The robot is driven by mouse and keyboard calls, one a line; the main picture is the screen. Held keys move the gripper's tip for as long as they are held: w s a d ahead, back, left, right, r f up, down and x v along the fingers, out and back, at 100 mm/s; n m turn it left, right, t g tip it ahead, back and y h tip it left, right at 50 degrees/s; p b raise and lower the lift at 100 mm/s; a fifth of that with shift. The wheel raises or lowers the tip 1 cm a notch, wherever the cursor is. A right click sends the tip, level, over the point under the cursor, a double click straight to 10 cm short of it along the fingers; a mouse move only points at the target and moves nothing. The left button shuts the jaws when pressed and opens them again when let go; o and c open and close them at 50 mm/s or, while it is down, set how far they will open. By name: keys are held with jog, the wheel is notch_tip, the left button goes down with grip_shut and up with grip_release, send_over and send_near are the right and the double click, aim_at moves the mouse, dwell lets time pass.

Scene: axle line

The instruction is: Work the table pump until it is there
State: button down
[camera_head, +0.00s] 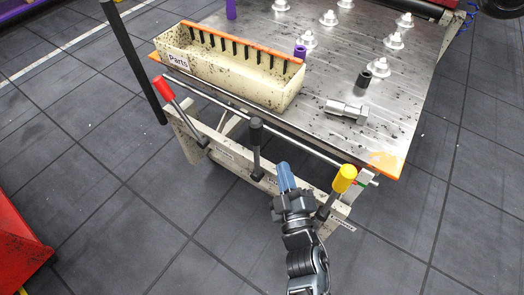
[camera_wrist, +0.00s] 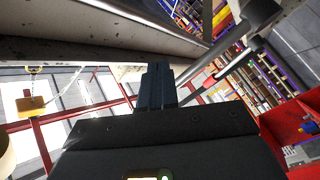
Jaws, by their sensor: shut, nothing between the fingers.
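The steel table (camera_head: 345,60) has a lever panel (camera_head: 225,160) along its front edge. Three levers stand on it: one with a red grip (camera_head: 163,88) at left, one with a black grip (camera_head: 256,131) in the middle, and one with a yellow grip (camera_head: 344,178) at right. My gripper (camera_head: 286,178) is shut and empty between the black and yellow levers, apart from both. Its closed fingers show in the wrist view (camera_wrist: 158,88), with a dark-ended lever (camera_wrist: 250,22) up and right of them.
On the table are a cream parts bin (camera_head: 225,78), a metal bolt piece (camera_head: 346,110), a black sleeve (camera_head: 364,79), a purple sleeve (camera_head: 300,52) and several metal studs. A black post (camera_head: 133,62) rises at left. A red unit (camera_head: 20,245) stands lower left. Floor in front is clear.

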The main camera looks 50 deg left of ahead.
jog(key=shift+w+d+p, duration=0.15)
jog(key=shift+d+p, duration=0.15)
jog(key=shift+d, duration=0.3)
jog(key=shift+w+d+p, duration=0.15)
jog(key=shift+d+p, duration=0.1)
jog(key=shift+d, duration=0.3)
jog(key=s+d+r+m+t+h+p, duration=0.2)
jog(key=s+d+m+t+h, duration=0.3)
jog(key=d, duration=0.8)
jog(key=s+d+r+m+h+p, duration=0.1)
jog(key=s+d+r+m+h, duration=0.2)
jog(key=s+d+m, duration=0.65)
jog(key=s+d+r+m+h+p, duration=0.1)
jog(key=s+d+r+m+h, duration=0.2)
jog(key=s+d+r, duration=0.3)
jog(key=s+d+r+m+h+p, duration=0.2)
jog(key=s+d+r+m+h, duration=0.2)
jog(key=s+d+r, duration=0.3)
jog(key=d+r+h, duration=0.1)
jog(key=d+r, duration=0.4)
jog(key=r, duration=0.2)
jog(key=shift+s+d+r, duration=0.2)
jog(key=shift+r, duration=0.05)
